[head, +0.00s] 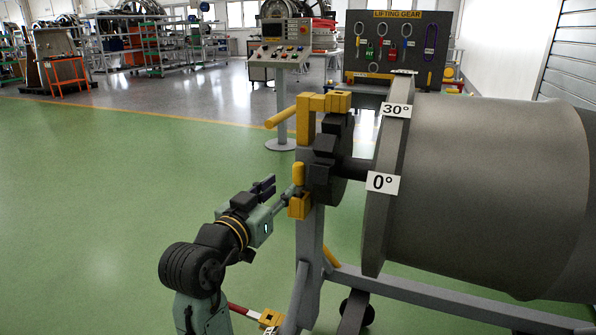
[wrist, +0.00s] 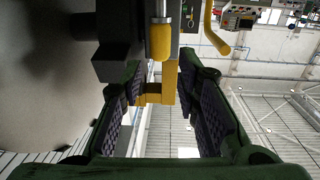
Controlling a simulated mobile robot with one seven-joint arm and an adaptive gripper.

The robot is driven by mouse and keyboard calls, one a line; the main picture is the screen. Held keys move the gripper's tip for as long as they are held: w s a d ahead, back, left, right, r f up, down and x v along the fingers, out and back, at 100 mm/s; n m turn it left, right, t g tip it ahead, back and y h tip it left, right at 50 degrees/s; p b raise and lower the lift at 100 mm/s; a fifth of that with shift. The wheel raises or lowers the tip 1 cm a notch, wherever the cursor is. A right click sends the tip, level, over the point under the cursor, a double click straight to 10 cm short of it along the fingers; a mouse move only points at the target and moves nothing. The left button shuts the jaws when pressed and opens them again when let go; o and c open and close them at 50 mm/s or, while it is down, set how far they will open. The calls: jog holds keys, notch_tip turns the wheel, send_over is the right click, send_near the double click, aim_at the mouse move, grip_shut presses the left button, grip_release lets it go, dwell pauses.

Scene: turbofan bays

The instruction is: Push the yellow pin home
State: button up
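The yellow pin (head: 298,173) shows as a short rounded yellow piece on the dark latch at the stand's upright, above a small yellow block (head: 299,207). In the wrist view a yellow piece with a silver shaft, which looks like the pin (wrist: 160,43), is above a yellow bracket (wrist: 168,86). My gripper (head: 282,190) is beside the latch, to the left of the upright. Its fingers are apart in the wrist view (wrist: 161,80), with the yellow bracket seen between them and nothing held. I cannot tell whether a finger touches the block, nor how deep the pin sits.
A yellow crank-like handle (head: 280,118) sticks out above my gripper, and it shows in the wrist view (wrist: 214,30). The large grey cylinder (head: 490,190) with angle labels fills the right. A control console (head: 280,55) stands behind. The green floor at left is clear.

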aim_at(296, 172)
jog(key=x, duration=0.3)
jog(key=shift+w+d+r+p, duration=0.15)
jog(key=shift+w+d+p, duration=0.15)
jog(key=shift+d+p, duration=0.1)
jog(key=shift+p+x, duration=0.9)
jog(key=shift+x, duration=2.3)
jog(key=shift+a, duration=0.2)
grip_shut()
